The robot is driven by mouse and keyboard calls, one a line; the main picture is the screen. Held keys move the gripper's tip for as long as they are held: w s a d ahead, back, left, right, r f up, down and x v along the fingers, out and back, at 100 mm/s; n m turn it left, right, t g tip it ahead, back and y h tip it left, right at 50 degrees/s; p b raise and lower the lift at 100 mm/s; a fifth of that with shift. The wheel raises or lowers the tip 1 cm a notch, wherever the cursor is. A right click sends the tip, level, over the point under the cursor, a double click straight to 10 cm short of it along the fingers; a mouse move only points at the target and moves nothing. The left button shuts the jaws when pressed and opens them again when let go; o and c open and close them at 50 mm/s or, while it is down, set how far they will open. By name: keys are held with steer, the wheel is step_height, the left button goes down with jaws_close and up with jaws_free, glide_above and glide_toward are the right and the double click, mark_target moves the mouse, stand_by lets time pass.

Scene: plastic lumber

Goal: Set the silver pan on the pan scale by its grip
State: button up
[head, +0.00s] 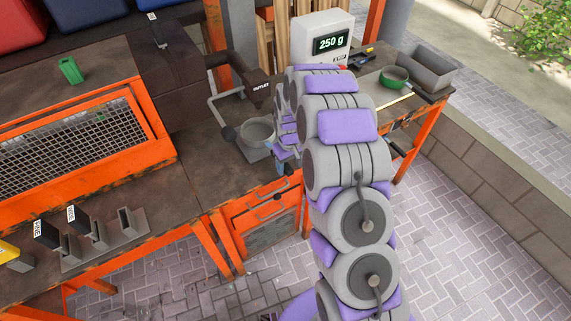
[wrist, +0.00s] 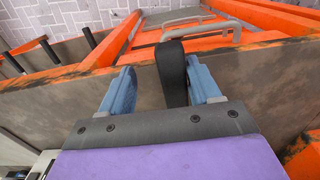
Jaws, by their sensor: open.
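The silver pan (head: 257,131) is a round grey pan on the bench below the outlet. My gripper (head: 285,158) is at its near right side, partly hidden by my own arm in the head view. In the wrist view my gripper (wrist: 160,70) is open, with blue fingers on either side of a black bar (wrist: 172,72) that looks like the pan's grip. The fingers stand apart from the bar, with a wider gap on the left. The pan's bowl is out of the wrist view. The scale's display (head: 331,42) reads 250 g; its weighing plate is not clearly visible.
The black outlet (head: 262,87) hangs above the pan, beside a bent grey pipe (head: 222,108). A green pan (head: 393,77) and a grey bin (head: 430,70) stand on the right bench. An orange drawer front (head: 262,215) lies below the bench edge. An orange mesh screen (head: 85,145) is left.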

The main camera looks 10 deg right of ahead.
steer(key=shift+a+r, duration=0.25)
steer(key=shift+r, duration=0.05)
step_height(320, 180, up, 16)
steer(key=p, duration=0.3)
steer(key=s+r, duration=0.7)
steer(key=s, duration=0.2)
steer(key=s+r+m+g, duration=0.1)
steer(key=s+r, duration=0.1)
steer(key=s, duration=1.4)
steer(key=s+r+m, duration=0.2)
steer(key=s, duration=1.4)
steer(key=shift+a+m+g, duration=0.3)
steer(key=shift+a+g, duration=0.05)
steer(key=shift+g, duration=0.05)
steer(key=shift+w+d+r, duration=0.1)
